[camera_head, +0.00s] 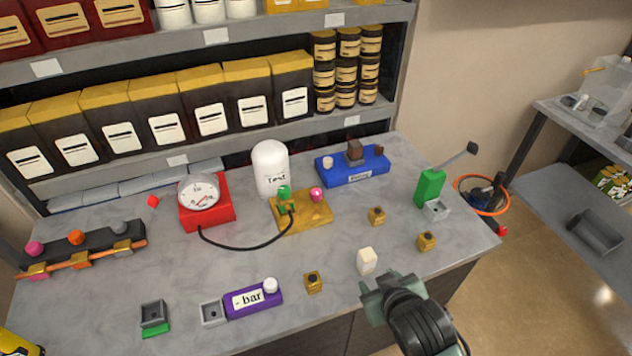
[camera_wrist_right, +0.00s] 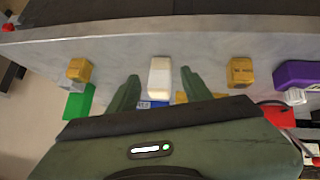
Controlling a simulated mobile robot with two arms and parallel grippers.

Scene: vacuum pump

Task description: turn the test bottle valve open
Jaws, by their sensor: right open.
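The white test bottle (camera_head: 270,170), labelled "Test", stands upright at the back middle of the counter. In front of it is a yellow block (camera_head: 312,212) with a green valve knob (camera_head: 284,193) and a pink knob (camera_head: 316,194). My right gripper (camera_head: 384,284) is at the counter's front edge, well apart from the bottle and knobs. In the right wrist view my open gripper (camera_wrist_right: 160,76) has a small white block (camera_wrist_right: 159,77) showing between its fingers; I cannot tell whether they reach around it.
A red gauge (camera_head: 206,210) with a black hose to the yellow block stands left. A blue block (camera_head: 352,167), green block (camera_head: 429,187), purple "bar" block (camera_head: 254,299) and small yellow blocks (camera_head: 427,241) sit around. Shelves stand behind.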

